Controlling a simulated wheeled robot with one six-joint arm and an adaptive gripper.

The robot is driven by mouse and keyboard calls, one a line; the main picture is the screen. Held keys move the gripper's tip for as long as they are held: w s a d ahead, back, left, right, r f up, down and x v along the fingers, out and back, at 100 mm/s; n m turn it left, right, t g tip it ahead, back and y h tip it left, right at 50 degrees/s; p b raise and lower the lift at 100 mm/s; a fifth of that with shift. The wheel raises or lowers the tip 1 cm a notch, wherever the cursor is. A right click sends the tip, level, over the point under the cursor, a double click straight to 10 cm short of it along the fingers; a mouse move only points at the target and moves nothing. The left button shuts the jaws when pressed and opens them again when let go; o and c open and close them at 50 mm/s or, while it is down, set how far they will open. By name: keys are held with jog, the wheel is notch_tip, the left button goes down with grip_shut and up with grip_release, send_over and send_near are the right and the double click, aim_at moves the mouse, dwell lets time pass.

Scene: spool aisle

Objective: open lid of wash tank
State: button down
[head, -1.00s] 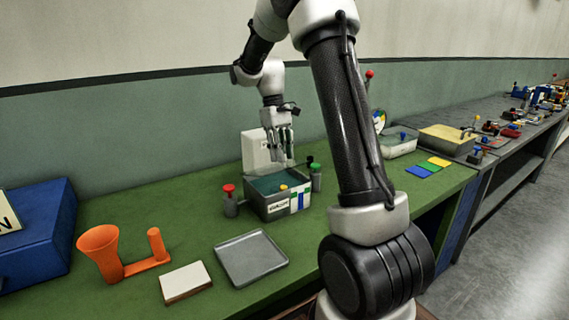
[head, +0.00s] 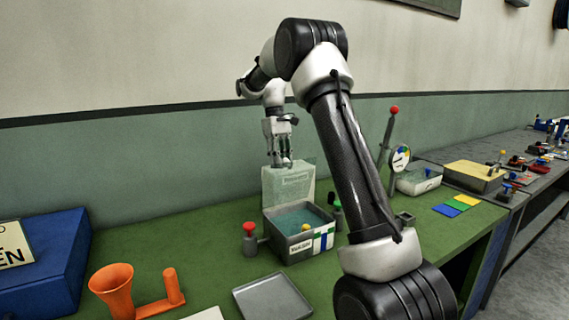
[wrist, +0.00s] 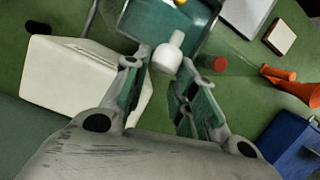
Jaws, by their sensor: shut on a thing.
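The wash tank (head: 298,246) is a grey box with a green-tinted inside, a label and a blue-and-green stripe on its front. It also shows in the wrist view (wrist: 188,25). Its lid (head: 288,187) looks like a translucent panel, raised nearly upright at the tank's back edge. My gripper (head: 279,163) is above the tank's back, at the top of the panel. In the wrist view its fingers are around a white knob (wrist: 168,55), which appears to be the lid's handle. Whether the knob joins the panel is hard to see.
A red-topped post (head: 250,232) stands left of the tank, and a green-topped one (head: 336,205) right. A grey tray (head: 272,297) and an orange funnel piece (head: 115,290) lie in front. A blue box (head: 45,260) is far left. A pale block (wrist: 70,80) is near my gripper.

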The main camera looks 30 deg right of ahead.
jog(key=shift+w+d+f, duration=0.1)
jog(key=shift+w+f, duration=0.15)
jog(key=shift+w, duration=0.55)
jog(key=shift+w+d+f, duration=0.1)
jog(key=shift+w+f, duration=0.15)
jog(key=shift+w, duration=0.5)
jog(key=shift+w+d+f, duration=0.1)
jog(key=shift+w+f, duration=0.15)
jog(key=shift+w, duration=0.55)
jog(key=c, duration=1.2)
grip_release()
jog(key=shift+d+f, duration=0.1)
jog(key=shift+d, duration=0.05)
jog(key=shift+w+a+r, duration=0.15)
jog(key=shift+a+r, duration=0.05)
jog(key=shift+r, duration=0.2)
jog(key=v, duration=1.1)
jog(key=shift+r, duration=0.15)
